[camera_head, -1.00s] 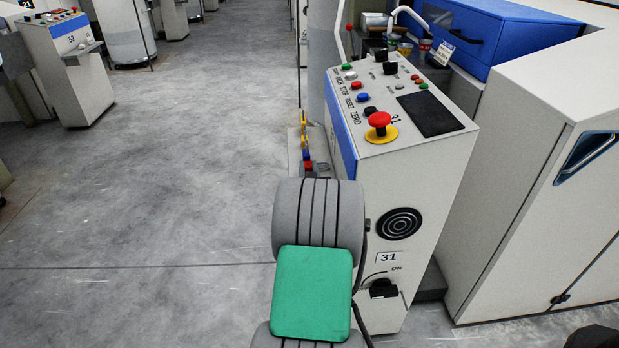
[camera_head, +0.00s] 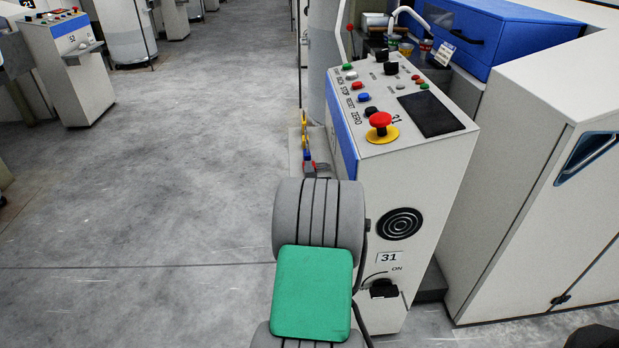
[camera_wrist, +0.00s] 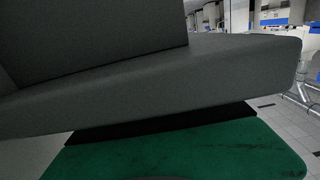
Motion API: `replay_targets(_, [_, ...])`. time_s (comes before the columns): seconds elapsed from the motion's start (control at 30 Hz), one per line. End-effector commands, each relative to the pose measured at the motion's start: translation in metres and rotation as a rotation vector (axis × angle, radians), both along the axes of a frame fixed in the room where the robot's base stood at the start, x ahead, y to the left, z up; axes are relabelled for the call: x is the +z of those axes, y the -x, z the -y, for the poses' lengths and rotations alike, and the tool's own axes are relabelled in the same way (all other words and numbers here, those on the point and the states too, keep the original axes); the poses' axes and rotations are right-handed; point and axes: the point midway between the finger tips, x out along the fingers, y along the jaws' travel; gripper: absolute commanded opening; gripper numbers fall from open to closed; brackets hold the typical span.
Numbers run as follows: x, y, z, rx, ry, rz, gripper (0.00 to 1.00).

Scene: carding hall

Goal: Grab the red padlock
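A small red item (camera_head: 308,167), which may be the red padlock, shows at the left side of the numbered control console in the head view. It sits below a small blue item (camera_head: 306,154) and a yellow one (camera_head: 304,135), in a column. It is too small to make out a shackle, and my arm partly covers the area below it. No gripper fingers can be made out in either view. The wrist view is filled by a close grey body and a green surface, and shows no padlock.
The control console (camera_head: 385,200) carries a red mushroom button (camera_head: 380,119) on yellow and several small buttons. A blue case (camera_head: 500,35) and cups stand behind it. A pale cabinet (camera_head: 540,170) stands at right. Grey floor (camera_head: 170,200) is open at left.

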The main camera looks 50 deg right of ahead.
Motion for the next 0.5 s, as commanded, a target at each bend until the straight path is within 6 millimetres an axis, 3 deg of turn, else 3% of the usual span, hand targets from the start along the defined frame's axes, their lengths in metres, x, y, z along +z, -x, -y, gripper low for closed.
replay_targets(0.03, [-0.015, 0.003, -0.003, -0.002, -0.022, -0.019, 0.00])
replay_targets(0.3, [-0.013, 0.004, -0.002, -0.003, -0.020, -0.019, 0.00])
replay_targets(0.37, [-0.007, 0.003, -0.002, -0.003, -0.019, -0.018, 0.00])
replay_targets(0.5, [0.024, 0.002, -0.002, -0.001, -0.014, -0.015, 0.00])
